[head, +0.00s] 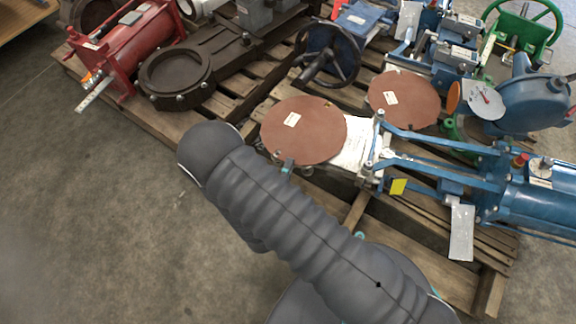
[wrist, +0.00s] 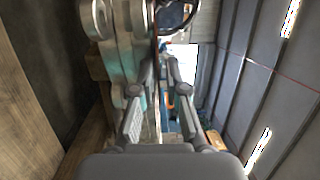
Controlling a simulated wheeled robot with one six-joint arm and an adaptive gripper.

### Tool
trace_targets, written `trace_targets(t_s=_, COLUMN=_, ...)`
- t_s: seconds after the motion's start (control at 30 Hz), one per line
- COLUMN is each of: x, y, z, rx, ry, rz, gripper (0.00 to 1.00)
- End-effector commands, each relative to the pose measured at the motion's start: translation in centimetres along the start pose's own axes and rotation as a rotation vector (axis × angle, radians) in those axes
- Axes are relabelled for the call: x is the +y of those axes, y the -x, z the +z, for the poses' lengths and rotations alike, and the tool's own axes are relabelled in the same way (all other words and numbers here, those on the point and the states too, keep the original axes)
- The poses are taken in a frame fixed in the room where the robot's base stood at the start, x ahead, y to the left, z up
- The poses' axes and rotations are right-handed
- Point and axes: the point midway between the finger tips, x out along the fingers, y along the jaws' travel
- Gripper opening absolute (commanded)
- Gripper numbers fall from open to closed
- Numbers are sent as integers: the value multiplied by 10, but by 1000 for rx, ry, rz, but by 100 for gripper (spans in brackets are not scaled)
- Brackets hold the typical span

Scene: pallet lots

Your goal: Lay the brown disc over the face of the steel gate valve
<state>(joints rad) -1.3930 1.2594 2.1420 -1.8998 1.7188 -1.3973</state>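One brown disc (head: 303,130) with a small white label lies at the middle of the head view. A second brown disc (head: 404,98), also labelled, lies behind it to the right. A pale plate (head: 355,145) of the blue-framed valve shows just right of the nearer disc. I cannot tell for sure which valve is the steel gate valve. My gripper is mostly hidden behind my arm in the head view. A dark, teal-edged piece, perhaps its fingertip, meets the nearer disc's lower edge. In the wrist view the fingers of my gripper (wrist: 161,70) are close together; whether they pinch the disc is unclear.
Wooden pallets (head: 490,290) carry the valves. A dark round-mouthed valve (head: 175,78) and a red actuator (head: 125,50) stand at left. A black handwheel (head: 327,52) rises behind the nearer disc. A blue cylinder (head: 545,205) is at right. Bare concrete floor (head: 90,220) is free at lower left.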

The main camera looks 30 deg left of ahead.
Motion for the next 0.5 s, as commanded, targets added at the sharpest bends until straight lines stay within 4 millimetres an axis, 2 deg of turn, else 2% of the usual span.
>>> trace_targets(t_s=0.4, x=0, y=0, z=0, rx=0, ry=0, rz=0, gripper=12)
trace_targets(t_s=0.43, x=0, y=0, z=0, rx=0, ry=0, rz=0, gripper=18)
trace_targets(t_s=0.5, x=0, y=0, z=0, rx=0, ry=0, rz=0, gripper=35)
